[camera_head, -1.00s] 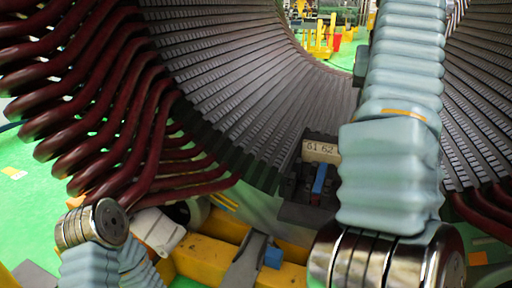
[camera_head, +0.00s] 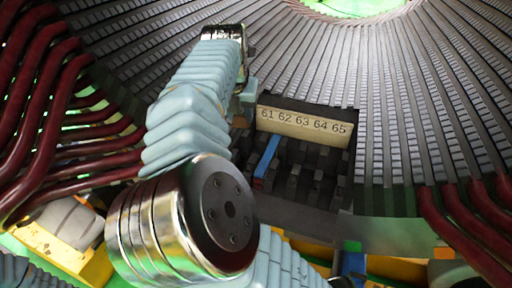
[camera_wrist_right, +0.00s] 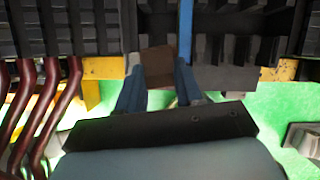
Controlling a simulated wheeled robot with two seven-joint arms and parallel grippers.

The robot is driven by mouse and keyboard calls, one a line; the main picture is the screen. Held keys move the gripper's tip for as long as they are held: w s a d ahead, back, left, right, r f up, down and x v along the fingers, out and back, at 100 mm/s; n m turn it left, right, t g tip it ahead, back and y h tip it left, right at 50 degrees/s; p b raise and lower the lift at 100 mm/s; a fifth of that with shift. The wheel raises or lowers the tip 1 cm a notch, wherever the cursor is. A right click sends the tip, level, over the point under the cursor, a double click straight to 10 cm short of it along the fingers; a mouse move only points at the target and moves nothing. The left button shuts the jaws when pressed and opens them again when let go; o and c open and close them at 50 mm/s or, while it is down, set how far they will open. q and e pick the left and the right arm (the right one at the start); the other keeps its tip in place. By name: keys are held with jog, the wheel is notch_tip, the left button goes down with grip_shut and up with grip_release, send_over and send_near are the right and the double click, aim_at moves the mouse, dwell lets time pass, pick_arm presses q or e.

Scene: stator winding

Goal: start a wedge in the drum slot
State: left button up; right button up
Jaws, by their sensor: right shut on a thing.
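The drum (camera_head: 300,62) is a large grey ring of ribbed slots across the head view. A dark slotted block (camera_head: 310,190) at its lower edge has a cream label reading 61 to 65. A blue strip (camera_head: 267,158) stands in one of its channels; it also shows in the right wrist view (camera_wrist_right: 186,28). My right gripper (camera_head: 245,97) is beside the label's left end. In the wrist view its blue fingers (camera_wrist_right: 157,76) are shut on a small brown block (camera_wrist_right: 157,58). I cannot tell whether this block is the wedge or touches a slot. My left gripper is out of view.
Dark red bent coils (camera_head: 70,150) crowd the left, with more (camera_head: 475,225) at the lower right. A yellow frame (camera_head: 85,262) lies below the drum. Green floor shows below the gripper in the wrist view.

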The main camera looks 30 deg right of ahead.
jog(key=shift+s+d+f+m+h+b, duration=0.1)
jog(key=shift+s+d+f+m+b, duration=0.45)
jog(key=shift+f, duration=2.2)
jog(key=shift+s+d+f+m+h+b, duration=0.15)
jog(key=shift+s+f+b, duration=0.6)
jog(key=shift+f, duration=2.05)
jog(key=shift+s+d+f+m+h+b, duration=0.1)
jog(key=shift+s+d+f+m+b, duration=0.4)
jog(key=shift+f, duration=2.25)
jog(key=shift+s+a+f, duration=0.1)
jog(key=shift+s+f, duration=0.05)
jog(key=shift+s, duration=0.15)
jog(key=shift+w+d, duration=0.4)
jog(key=shift+d, duration=0.1)
jog(key=o, duration=1.1)
